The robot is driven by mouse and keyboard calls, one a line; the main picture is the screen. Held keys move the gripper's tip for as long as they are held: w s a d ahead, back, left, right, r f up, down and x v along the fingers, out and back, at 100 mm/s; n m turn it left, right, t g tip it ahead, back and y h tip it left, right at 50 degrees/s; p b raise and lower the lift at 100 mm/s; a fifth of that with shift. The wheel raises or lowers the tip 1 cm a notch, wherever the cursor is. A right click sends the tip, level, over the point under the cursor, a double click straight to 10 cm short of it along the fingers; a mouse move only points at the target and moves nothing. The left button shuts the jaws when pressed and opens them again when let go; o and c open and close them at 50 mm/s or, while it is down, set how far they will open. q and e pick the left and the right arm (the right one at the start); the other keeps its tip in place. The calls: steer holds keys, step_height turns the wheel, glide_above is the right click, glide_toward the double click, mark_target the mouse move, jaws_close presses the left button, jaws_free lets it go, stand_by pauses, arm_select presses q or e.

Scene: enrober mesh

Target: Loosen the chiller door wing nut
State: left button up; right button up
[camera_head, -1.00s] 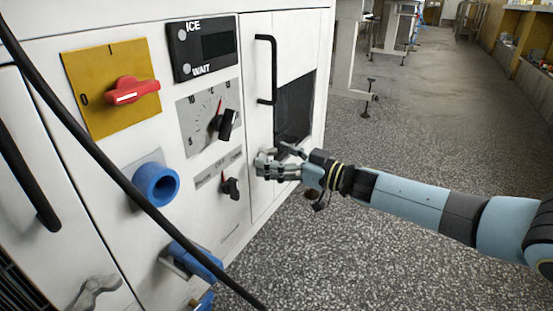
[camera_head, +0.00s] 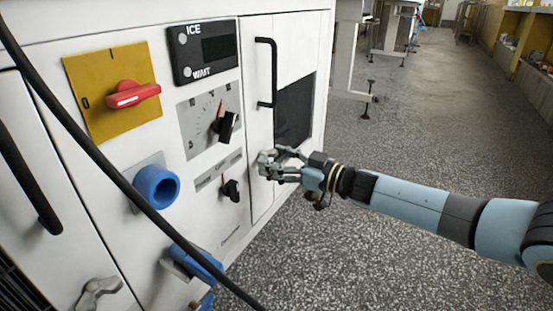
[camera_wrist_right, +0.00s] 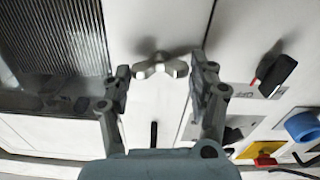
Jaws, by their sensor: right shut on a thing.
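The wing nut (camera_wrist_right: 160,68) is a grey metal piece with rounded wings, on the white narrow door (camera_head: 260,100) of the cabinet. In the right wrist view it lies between the two fingertips of my right gripper (camera_wrist_right: 160,80). The fingers are shut on its wings, one on each side. In the head view my right gripper (camera_head: 275,164) reaches in from the right to the lower part of this door, and its fingers largely hide the nut. My left gripper is not in view.
A black door handle (camera_head: 272,72) stands out above my right gripper, beside a dark window (camera_head: 294,110). Knobs, a red switch (camera_head: 132,95) and a blue socket (camera_head: 157,187) are left of it. A black cable (camera_head: 95,155) crosses in front. Speckled floor at right is open.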

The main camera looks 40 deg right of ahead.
steer(key=shift+n, duration=0.8)
steer(key=n, duration=0.2)
steer(key=shift+n+p, duration=0.3)
steer(key=shift+n, duration=0.1)
steer(key=n, duration=0.3)
steer(key=shift+n, duration=0.3)
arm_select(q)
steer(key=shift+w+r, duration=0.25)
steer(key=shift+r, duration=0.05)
arm_select(e)
steer(key=n, duration=0.8)
steer(key=shift+f+n, duration=0.15)
steer(key=shift+n, duration=0.15)
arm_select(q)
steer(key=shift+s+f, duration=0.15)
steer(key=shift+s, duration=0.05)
